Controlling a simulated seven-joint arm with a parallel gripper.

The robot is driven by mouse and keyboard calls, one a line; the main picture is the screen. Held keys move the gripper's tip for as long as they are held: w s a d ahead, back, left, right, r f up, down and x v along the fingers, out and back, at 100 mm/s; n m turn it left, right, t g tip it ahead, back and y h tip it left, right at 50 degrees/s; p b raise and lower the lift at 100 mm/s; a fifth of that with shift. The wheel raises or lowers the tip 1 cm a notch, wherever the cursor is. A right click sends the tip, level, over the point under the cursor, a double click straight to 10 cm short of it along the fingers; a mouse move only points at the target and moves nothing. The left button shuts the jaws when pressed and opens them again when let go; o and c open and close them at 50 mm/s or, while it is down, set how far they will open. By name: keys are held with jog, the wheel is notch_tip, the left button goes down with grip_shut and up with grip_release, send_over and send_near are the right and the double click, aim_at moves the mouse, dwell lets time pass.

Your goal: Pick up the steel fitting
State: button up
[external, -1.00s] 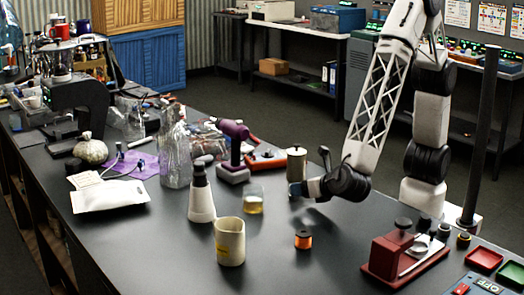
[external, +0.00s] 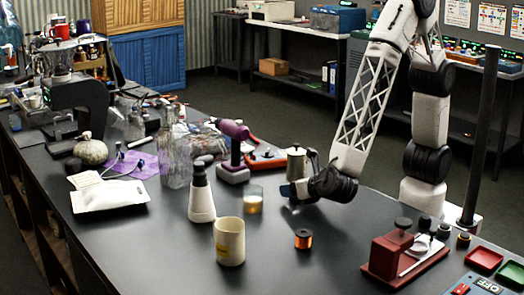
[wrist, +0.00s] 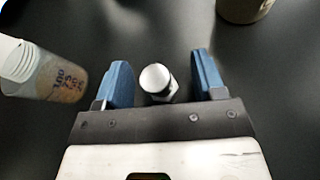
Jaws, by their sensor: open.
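The steel fitting (wrist: 157,82) is a small, shiny, rounded piece in the wrist view. It sits between the two blue fingers of my gripper (wrist: 160,84), with a dark gap showing on each side. My gripper is open and low over the black bench. I cannot make out the fitting there.
A red device (external: 393,257) is at the right.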

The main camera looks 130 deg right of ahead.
jog(key=shift+c, duration=0.4)
jog(key=c, duration=0.9)
jog(key=shift+c, duration=0.2)
jog(key=shift+r, duration=0.1)
jog(key=shift+r, duration=0.7)
notch_tip(320, 180, up, 2)
jog(key=s+a, duration=0.1)
jog(key=s, duration=0.4)
jog(key=s+r, duration=0.1)
jog(key=s, duration=0.4)
jog(key=s+a, duration=0.1)
jog(key=s, duration=0.4)
jog(key=shift+s+a+r, duration=0.2)
jog(key=shift+s+a, duration=0.15)
